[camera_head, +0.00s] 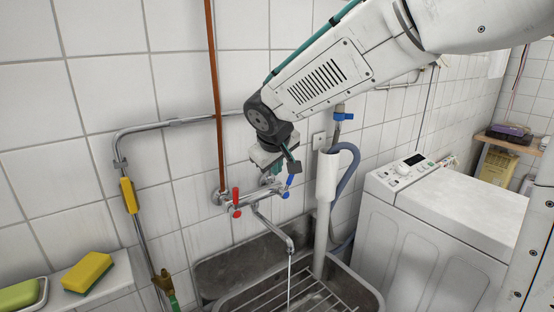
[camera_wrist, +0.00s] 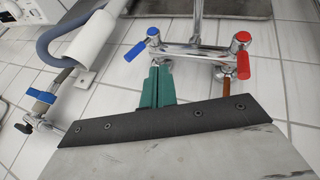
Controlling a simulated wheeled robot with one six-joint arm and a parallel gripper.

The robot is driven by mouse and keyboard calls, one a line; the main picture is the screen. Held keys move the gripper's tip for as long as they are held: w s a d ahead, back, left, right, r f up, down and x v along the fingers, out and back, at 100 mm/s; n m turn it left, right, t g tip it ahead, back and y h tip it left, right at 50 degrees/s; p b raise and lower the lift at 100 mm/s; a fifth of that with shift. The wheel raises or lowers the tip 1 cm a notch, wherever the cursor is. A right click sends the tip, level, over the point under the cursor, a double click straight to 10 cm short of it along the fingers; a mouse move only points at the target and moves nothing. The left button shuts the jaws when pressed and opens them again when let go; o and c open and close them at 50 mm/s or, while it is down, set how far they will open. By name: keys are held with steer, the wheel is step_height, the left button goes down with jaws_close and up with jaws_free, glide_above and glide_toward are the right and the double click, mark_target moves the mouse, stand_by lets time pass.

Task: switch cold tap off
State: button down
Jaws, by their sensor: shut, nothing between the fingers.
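The cold tap's blue lever (camera_head: 287,187) is at the right end of the chrome wall mixer (camera_head: 262,194). The red lever (camera_head: 236,199) is at its left end. A thin stream of water (camera_head: 289,280) runs from the spout (camera_head: 285,240). In the wrist view the blue lever (camera_wrist: 136,52) sticks out diagonally from its blue-capped knob, and the red lever (camera_wrist: 243,66) is on the right. My gripper (camera_head: 292,168) is at the blue lever. Its teal fingers (camera_wrist: 158,80) are shut and empty, with their tips close beside the lever's knob; I cannot tell whether they touch.
The metal sink (camera_head: 240,268) with a wire rack lies below. A white standpipe (camera_head: 326,190) with a grey hose and a blue-handled valve (camera_head: 342,116) stand close to the right of the tap. A washing machine (camera_head: 440,220) is further right. A yellow sponge (camera_head: 87,273) lies on the left ledge.

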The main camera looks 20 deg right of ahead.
mark_target(288, 183)
steer(key=w+d+f, duration=0.4)
steer(key=f, duration=0.1)
steer(key=shift+w+d, duration=0.15)
steer(key=shift+r, duration=0.1)
stand_by(0.3)
